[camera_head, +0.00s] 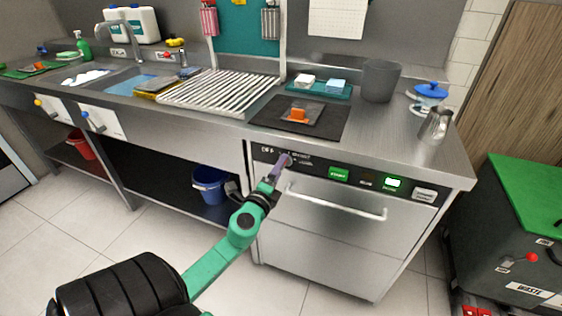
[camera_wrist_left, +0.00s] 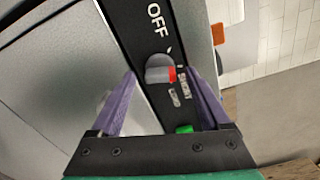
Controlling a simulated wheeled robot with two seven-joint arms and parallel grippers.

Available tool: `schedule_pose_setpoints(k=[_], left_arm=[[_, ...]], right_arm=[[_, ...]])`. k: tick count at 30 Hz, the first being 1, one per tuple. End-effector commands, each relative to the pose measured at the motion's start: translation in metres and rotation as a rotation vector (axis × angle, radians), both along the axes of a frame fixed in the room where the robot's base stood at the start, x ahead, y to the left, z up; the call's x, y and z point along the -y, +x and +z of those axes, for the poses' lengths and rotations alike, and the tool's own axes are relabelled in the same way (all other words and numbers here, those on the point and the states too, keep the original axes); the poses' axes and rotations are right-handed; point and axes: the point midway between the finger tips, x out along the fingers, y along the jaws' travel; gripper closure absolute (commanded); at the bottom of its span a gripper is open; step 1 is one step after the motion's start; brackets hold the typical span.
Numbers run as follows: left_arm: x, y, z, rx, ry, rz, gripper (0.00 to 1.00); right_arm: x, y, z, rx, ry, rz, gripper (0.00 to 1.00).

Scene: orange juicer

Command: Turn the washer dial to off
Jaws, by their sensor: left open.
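The washer (camera_head: 330,235) is a steel front-loading unit under the counter, with a black control strip along its top. Its dial (camera_wrist_left: 160,70) is a grey knob with a red mark, clear in the wrist view. The red mark faces right, toward small white lettering, and not toward the OFF label (camera_wrist_left: 156,20). My left gripper (camera_head: 284,162) is open at the left end of the strip. In the wrist view its purple fingers (camera_wrist_left: 161,77) stand on either side of the dial; I cannot tell whether they touch it. In the head view the gripper mostly hides the dial.
A horizontal door handle (camera_head: 335,203) sticks out below the strip. A green button (camera_head: 338,174) and a lit display (camera_head: 392,183) are to the right. A blue bucket (camera_head: 209,184) stands on the lower shelf at left. A green-lidded waste bin (camera_head: 530,195) stands at right.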

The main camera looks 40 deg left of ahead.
Motion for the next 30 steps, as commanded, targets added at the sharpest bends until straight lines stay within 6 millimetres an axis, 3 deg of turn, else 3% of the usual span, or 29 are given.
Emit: schedule_pose_setpoints(k=[3, 11, 17, 18, 30], left_arm=[[-0.004, 0.0114, 0.0002, 0.0, 0.0, 0.0, 0.2], [-0.0046, 0.0132, -0.0011, -0.001, 0.0, 0.0, 0.2], [-0.0044, 0.013, -0.0012, -0.001, 0.0, 0.0, 0.96], [-0.0044, 0.013, -0.0013, -0.001, 0.0, 0.0, 1.0], [-0.004, 0.0128, -0.003, 0.022, -0.066, -0.001, 1.0]], right_arm=[[-0.0001, 0.0, 0.0021, 0.0, 0.0, 0.0, 0.5], [-0.0002, 0.0, 0.0016, 0.0, 0.0, 0.0, 0.5], [-0.0002, 0.0, 0.0016, 0.0, 0.0, -0.001, 0.5], [-0.0003, 0.0001, 0.0016, 0.0, 0.0, -0.001, 0.5], [-0.0005, 0.0001, -0.0037, 0.001, 0.001, 0.0, 0.5]])
